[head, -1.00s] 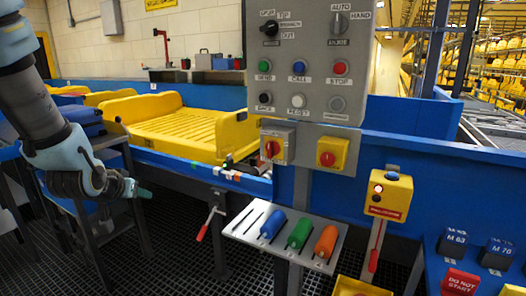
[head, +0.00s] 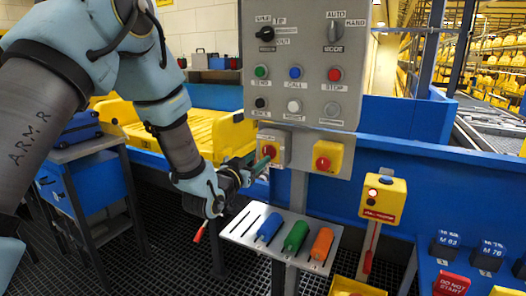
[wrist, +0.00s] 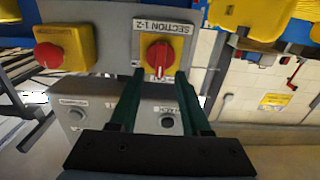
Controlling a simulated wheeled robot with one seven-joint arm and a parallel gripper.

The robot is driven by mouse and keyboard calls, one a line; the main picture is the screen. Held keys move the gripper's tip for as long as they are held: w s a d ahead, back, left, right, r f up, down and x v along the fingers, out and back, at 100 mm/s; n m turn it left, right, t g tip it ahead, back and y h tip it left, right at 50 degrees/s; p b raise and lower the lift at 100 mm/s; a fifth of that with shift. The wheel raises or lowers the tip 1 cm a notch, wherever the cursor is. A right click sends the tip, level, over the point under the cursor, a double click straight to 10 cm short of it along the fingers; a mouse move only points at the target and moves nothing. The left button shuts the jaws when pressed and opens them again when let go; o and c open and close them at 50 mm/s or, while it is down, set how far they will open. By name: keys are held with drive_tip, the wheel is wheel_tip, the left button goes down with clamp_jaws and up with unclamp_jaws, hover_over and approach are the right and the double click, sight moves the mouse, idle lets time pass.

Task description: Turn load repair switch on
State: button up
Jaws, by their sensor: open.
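A red rotary switch (head: 268,150) sits on a grey box with a yellow plate below the control panel. In the wrist view its red knob (wrist: 158,58) is beside a label reading "SECTION 1-2". I see no readable "load repair" label. My gripper (head: 262,163) is at the front of this switch. In the wrist view my gripper (wrist: 160,74) is open, with its two green fingers on either side of the knob's handle. I cannot tell whether they touch it. The fingers partly cover the switch in the head view.
A yellow box with a red button (head: 327,158) is just right of the switch. The grey control panel (head: 306,100) is above. Below are a shelf (head: 247,232) with blue, green and orange handles, and a yellow control box (head: 384,198) at the right.

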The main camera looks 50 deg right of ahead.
sight(265, 153)
drive_tip(key=shift+p+x, duration=0.5)
drive_tip(key=shift+x, duration=1.55)
drive_tip(key=shift+c, duration=0.2)
clamp_jaws()
